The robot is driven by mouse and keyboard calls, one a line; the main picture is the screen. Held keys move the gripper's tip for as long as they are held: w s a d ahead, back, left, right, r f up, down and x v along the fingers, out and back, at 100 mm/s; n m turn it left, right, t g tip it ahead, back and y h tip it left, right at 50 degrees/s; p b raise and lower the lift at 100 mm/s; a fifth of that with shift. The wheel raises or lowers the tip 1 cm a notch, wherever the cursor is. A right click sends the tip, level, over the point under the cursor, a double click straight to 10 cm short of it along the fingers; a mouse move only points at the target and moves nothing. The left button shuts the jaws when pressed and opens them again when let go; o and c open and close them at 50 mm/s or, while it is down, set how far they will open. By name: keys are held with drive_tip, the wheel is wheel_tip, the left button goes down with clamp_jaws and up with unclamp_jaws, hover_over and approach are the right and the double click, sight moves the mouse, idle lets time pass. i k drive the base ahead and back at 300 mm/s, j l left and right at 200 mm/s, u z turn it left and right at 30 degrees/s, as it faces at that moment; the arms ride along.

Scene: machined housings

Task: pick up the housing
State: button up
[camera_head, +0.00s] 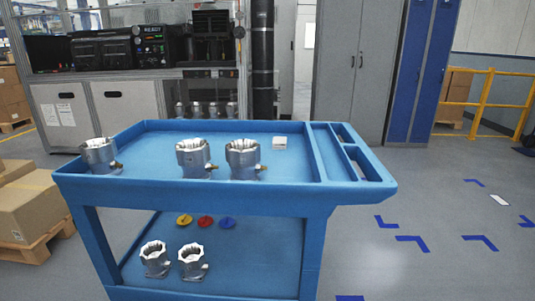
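Several silver machined housings stand upright on a blue cart (225,187). On its top shelf are a left housing (100,157), a middle housing (194,159) and a right housing (243,160). Each has a wide notched rim and a small brass-coloured fitting low on its right side. Two more housings, one on the left (155,260) and one on the right (193,259), stand on the lower shelf. The cart's front rim hides the bases of some top housings. My gripper is not in view.
A small white block (280,143) lies on the top shelf, left of the cart's slotted compartments (343,150). Yellow, red and blue discs (205,221) lie on the lower shelf. Boxes (35,205) stand at left. Floor at right is open.

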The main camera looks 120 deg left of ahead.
sight(193, 155)
drive_tip(key=u, duration=4.3)
